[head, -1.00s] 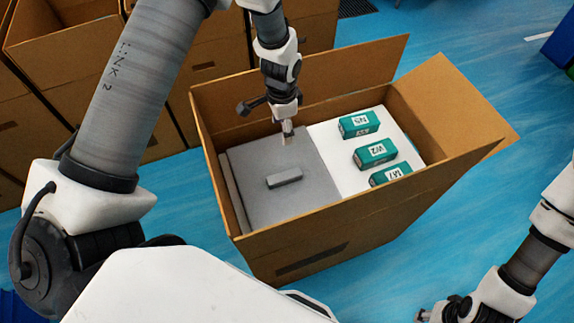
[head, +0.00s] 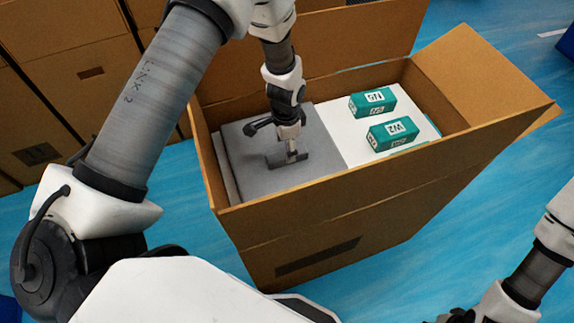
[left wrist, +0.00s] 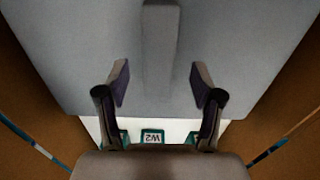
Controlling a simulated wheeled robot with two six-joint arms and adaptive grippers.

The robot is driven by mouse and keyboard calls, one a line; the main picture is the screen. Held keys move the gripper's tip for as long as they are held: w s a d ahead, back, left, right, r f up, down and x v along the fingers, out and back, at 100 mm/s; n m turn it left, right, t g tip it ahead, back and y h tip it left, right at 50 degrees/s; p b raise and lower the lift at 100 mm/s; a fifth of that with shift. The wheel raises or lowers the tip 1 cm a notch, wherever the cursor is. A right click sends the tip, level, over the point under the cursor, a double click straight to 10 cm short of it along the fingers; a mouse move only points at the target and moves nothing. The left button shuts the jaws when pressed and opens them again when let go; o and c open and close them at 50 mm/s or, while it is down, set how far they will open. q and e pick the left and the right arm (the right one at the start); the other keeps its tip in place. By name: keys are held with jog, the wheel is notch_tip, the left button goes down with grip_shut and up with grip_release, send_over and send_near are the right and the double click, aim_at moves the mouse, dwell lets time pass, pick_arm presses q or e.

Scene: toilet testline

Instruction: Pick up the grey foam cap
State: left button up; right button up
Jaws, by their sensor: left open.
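The grey foam cap (head: 245,170) is a flat slab lying in the left part of an open cardboard box (head: 345,195). A raised grey bar stands on its top. My left gripper (head: 289,153) is over this bar, pointing down and open, and partly hides it in the head view. In the left wrist view the cap (left wrist: 90,60) fills the upper middle. The bar (left wrist: 160,65) runs between the two open fingers of my left gripper (left wrist: 160,88), with a gap on each side. My right gripper (head: 456,317) is cut off at the bottom edge; its jaws are unclear.
Teal boxes (head: 372,102) labelled with codes stand on a white surface (head: 350,140) right of the cap. More cardboard boxes (head: 60,90) stand behind.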

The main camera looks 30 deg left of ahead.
pick_arm(q)
notch_tip(320, 180, down, 4)
jog(key=shift+d+f, duration=0.15)
jog(key=shift+f, duration=0.05)
jog(key=shift+r, duration=0.1)
grip_shut()
jog(key=shift+w+r, duration=0.1)
jog(key=shift+r, duration=0.2)
notch_tip(320, 180, up, 17)
jog(key=shift+r, duration=0.2)
